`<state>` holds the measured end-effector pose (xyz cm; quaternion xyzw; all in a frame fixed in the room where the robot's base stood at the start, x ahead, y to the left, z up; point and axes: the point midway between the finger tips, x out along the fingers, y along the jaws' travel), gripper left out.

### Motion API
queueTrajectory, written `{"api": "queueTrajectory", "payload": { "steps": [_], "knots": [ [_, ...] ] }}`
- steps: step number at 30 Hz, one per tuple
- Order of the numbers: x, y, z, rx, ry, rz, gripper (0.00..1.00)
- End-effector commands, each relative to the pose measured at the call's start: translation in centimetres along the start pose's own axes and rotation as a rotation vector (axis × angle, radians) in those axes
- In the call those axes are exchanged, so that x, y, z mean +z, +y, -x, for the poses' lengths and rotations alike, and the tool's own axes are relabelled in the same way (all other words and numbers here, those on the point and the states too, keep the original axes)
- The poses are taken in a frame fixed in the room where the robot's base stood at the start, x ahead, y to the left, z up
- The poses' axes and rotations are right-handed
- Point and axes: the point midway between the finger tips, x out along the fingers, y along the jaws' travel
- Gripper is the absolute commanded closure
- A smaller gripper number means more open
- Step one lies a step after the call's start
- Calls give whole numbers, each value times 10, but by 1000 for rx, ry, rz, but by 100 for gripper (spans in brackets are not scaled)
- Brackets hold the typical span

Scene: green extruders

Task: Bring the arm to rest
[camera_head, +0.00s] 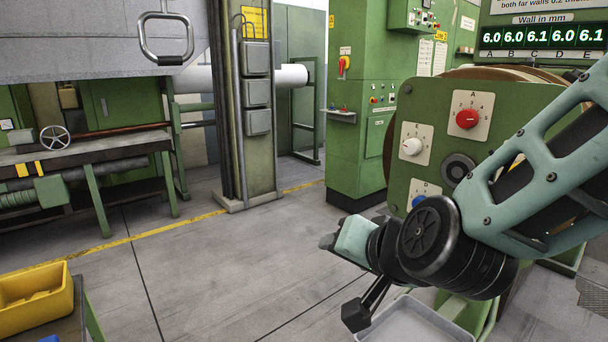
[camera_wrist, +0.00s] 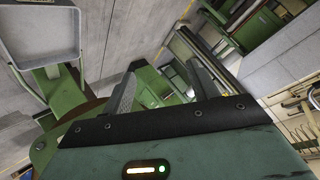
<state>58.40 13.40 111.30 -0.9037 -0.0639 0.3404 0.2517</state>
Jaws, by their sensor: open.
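My gripper (camera_head: 330,241) is at the end of my teal arm, which comes in from the right in the head view. It points left over open floor, in front of the green panel with knobs. In the wrist view my gripper (camera_wrist: 162,82) shows two grey fingers standing apart, with nothing between them. Its fingertips are small and partly dark in the head view. My arm is bent and held in the air, with no contact visible.
A green panel (camera_head: 440,100) with red, white and blue knobs stands close behind my arm. A grey tray (camera_head: 415,325) is below the gripper; it also shows in the wrist view (camera_wrist: 75,35). A yellow bin (camera_head: 35,300) is at lower left. The middle floor is clear.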

Motion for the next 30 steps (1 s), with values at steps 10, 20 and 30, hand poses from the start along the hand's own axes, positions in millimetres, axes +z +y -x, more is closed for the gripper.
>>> {"api": "queueTrajectory", "payload": {
  "steps": [10,20,30],
  "knots": [
    [121,45,81,-6,-685,599,41],
    [136,102,131,121,-952,872,41],
    [136,102,131,121,-952,872,41]
  ]
}}
